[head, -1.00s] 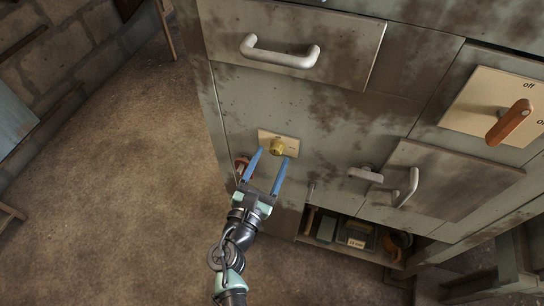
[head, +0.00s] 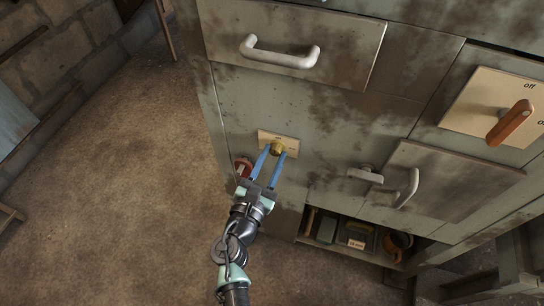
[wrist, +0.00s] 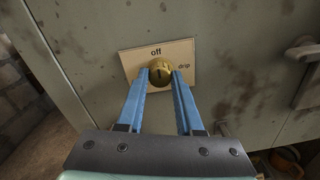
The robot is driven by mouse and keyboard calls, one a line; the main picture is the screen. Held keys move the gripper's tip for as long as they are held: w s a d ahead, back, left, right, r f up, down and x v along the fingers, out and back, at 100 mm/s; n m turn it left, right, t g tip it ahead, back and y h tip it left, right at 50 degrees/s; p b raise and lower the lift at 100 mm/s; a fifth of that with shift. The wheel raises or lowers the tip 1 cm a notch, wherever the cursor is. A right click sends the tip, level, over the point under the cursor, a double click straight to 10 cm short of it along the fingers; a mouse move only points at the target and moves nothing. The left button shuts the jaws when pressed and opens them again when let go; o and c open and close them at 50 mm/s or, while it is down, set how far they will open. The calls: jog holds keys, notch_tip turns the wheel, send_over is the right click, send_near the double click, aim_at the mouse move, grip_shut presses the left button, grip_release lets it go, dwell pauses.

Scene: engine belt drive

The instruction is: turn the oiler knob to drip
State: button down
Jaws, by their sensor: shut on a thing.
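The oiler knob (head: 277,147) is a small round brass knob on a cream label plate (head: 292,144) on the cabinet front. In the wrist view, the plate (wrist: 184,53) reads "off" above the knob (wrist: 160,72) and "drip" to its right. A dark mark on the knob's face stands roughly upright, towards "off". My gripper (head: 271,150) has its two blue fingers on either side of the knob and is shut on it. In the wrist view, the fingertips (wrist: 160,76) touch the knob's left and right sides.
A red round part (head: 243,166) sits just left of my gripper. To the right are a grey latch handle (head: 366,174), a panel with a handle (head: 408,187) and an orange lever (head: 510,122) on an on/off plate. A drawer handle (head: 280,52) is above, an open shelf (head: 350,248) below.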

jog(key=shift+m, duration=0.3)
jog(key=m+b, duration=0.3)
jog(key=shift+f, duration=0.15)
jog(key=m+b, duration=0.3)
jog(key=m, duration=0.2)
jog(key=shift+m+b, duration=0.35)
jog(key=shift+m, duration=0.05)
jog(key=m+b, duration=0.3)
jog(key=m, duration=0.2)
jog(key=shift+b, duration=0.35)
jog(key=shift+m+y+b, duration=0.4)
jog(key=shift+m+b, duration=0.6)
jog(key=shift+m, duration=0.5)
jog(key=c, duration=0.6)
grip_release()
jog(key=shift+o, duration=0.2)
jog(key=shift+s, duration=0.1)
